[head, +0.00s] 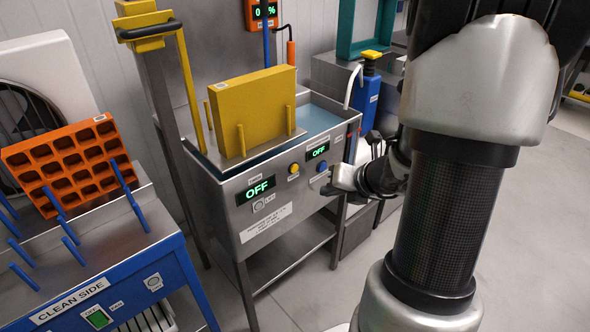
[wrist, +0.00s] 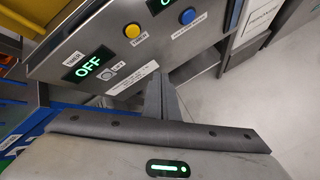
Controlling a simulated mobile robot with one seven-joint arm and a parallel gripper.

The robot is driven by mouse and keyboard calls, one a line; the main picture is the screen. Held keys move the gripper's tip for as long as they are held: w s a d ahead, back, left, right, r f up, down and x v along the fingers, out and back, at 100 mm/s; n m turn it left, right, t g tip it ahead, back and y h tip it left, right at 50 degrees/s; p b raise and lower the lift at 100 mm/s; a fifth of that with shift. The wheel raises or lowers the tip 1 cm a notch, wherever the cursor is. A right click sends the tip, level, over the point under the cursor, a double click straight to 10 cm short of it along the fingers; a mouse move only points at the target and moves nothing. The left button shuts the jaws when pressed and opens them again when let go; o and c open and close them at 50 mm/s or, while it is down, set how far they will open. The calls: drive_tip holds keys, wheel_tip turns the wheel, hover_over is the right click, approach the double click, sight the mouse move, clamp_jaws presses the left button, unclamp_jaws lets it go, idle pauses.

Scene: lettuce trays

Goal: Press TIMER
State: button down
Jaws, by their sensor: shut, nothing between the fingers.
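The steel panel of the sink unit (head: 230,222) carries a yellow button (head: 293,168) with a small label that seems to read TIMER. The yellow button also shows in the wrist view (wrist: 132,30). A green display reading OFF (head: 256,190) sits to its left; it also shows in the wrist view (wrist: 90,64). A blue button (head: 321,167) is to the right, and it shows in the wrist view (wrist: 187,16). My gripper (head: 331,190) is shut and empty, in front of the panel, below and right of the yellow button. Its closed fingers show in the wrist view (wrist: 163,82).
A second display reading OFF (head: 317,151) is above the blue button. A round LIFT button (wrist: 112,77) is below the left display. A yellow tray (head: 252,110) stands over the blue water. An orange tray (head: 70,160) rests on a blue-framed stand at left.

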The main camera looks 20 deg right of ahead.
drive_tip(key=w+a, duration=0.3)
drive_tip(key=w, duration=0.5)
idle(2.0)
drive_tip(key=shift+w+a, duration=0.1)
drive_tip(key=shift+w, duration=0.25)
drive_tip(key=shift+w+a, duration=0.15)
drive_tip(key=shift+w, duration=0.25)
idle(0.6)
drive_tip(key=shift+s, duration=0.15)
drive_tip(key=shift+s+d, duration=0.3)
drive_tip(key=shift+s, duration=0.35)
drive_tip(key=s, duration=0.1)
drive_tip(key=s+d, duration=0.1)
drive_tip(key=s, duration=0.2)
drive_tip(key=shift+s+d, duration=0.35)
